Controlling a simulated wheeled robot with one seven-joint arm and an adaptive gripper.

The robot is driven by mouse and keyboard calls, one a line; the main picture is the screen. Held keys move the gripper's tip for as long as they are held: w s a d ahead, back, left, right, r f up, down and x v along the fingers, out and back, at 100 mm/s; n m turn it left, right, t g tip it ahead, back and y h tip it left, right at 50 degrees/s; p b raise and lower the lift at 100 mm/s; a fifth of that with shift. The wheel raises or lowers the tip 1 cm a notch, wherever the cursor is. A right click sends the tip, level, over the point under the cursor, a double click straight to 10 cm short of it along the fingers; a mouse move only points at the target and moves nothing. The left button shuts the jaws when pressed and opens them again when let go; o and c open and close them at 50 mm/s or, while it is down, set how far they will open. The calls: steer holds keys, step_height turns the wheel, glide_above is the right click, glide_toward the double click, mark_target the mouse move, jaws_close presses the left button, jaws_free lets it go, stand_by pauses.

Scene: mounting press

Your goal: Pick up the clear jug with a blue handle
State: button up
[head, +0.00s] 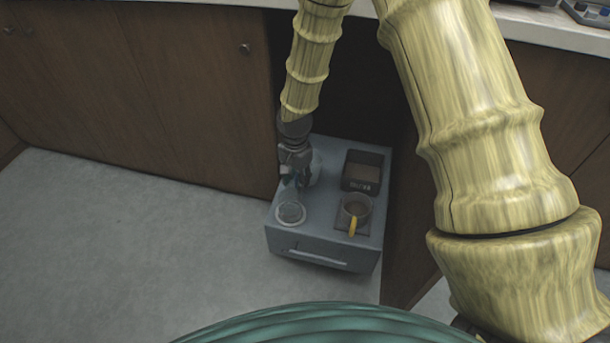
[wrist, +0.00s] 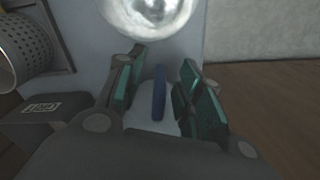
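The clear jug (head: 316,166) stands on a grey cabinet top, partly hidden behind my gripper (head: 294,182) in the head view. In the wrist view its blue handle (wrist: 159,92) stands upright between the green pads of my gripper (wrist: 160,80). My gripper is open, with a pad on each side of the handle and a visible gap on both sides. A pale part of the jug (wrist: 152,124) shows under the handle; the rest is hidden by the gripper.
Brown cupboards (head: 180,90) stand behind. The floor (head: 120,240) at left is clear.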

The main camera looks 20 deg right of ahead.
steer(key=shift+f, duration=0.1)
jaws_close()
steer(key=shift+r, duration=0.2)
stand_by(0.4)
steer(key=shift+r+p, duration=2.1)
steer(key=shift+r, duration=2.65)
